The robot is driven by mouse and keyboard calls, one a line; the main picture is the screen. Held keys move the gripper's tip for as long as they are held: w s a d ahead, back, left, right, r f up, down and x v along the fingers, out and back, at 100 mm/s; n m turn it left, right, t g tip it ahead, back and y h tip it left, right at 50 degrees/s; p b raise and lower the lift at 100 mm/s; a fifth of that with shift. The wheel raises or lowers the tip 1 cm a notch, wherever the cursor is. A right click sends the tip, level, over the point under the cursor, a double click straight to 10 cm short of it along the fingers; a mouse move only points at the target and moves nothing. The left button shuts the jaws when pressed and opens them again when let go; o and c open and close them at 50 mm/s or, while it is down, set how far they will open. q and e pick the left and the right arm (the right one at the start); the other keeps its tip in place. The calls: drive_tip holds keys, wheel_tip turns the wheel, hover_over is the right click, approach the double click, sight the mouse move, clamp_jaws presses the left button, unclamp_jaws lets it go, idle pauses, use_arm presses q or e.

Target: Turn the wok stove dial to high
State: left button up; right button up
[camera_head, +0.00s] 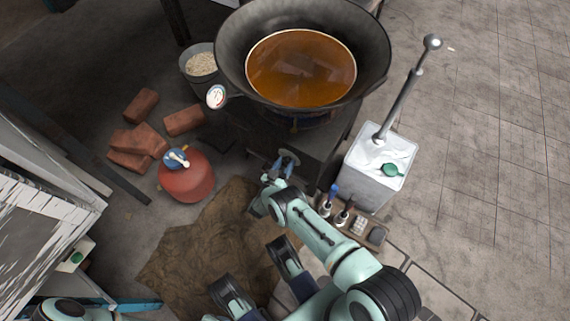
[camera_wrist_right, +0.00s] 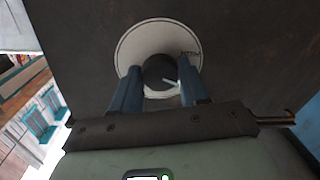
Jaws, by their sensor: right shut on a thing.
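The wok stove (camera_head: 322,142) is a dark metal block under the large black wok (camera_head: 232,45). My right gripper (camera_head: 286,160) is at the stove's front face in the head view. In the right wrist view its two blue fingers (camera_wrist_right: 160,84) are shut on the knob from both sides. The dial itself is hidden in the head view. Lettering on the plate is too small to read fully. My left gripper is not in view.
The wok holds orange-brown liquid (camera_head: 302,70), with a round gauge (camera_head: 216,96) at its rim. A red gas cylinder (camera_head: 187,180) and bricks (camera_head: 142,105) lie left. A white container (camera_head: 372,182) and small bottles (camera_head: 328,200) stand right. Tiled floor at the right is clear.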

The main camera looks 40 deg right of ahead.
drive_tip(key=n, duration=0.5)
drive_tip(key=shift+n+g, duration=0.5)
drive_tip(key=shift+n, duration=1.8)
drive_tip(key=o, duration=1.1)
drive_tip(key=shift+c, duration=0.2)
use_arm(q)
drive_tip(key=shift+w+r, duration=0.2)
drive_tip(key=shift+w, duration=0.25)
use_arm(e)
drive_tip(key=v, duration=1.3)
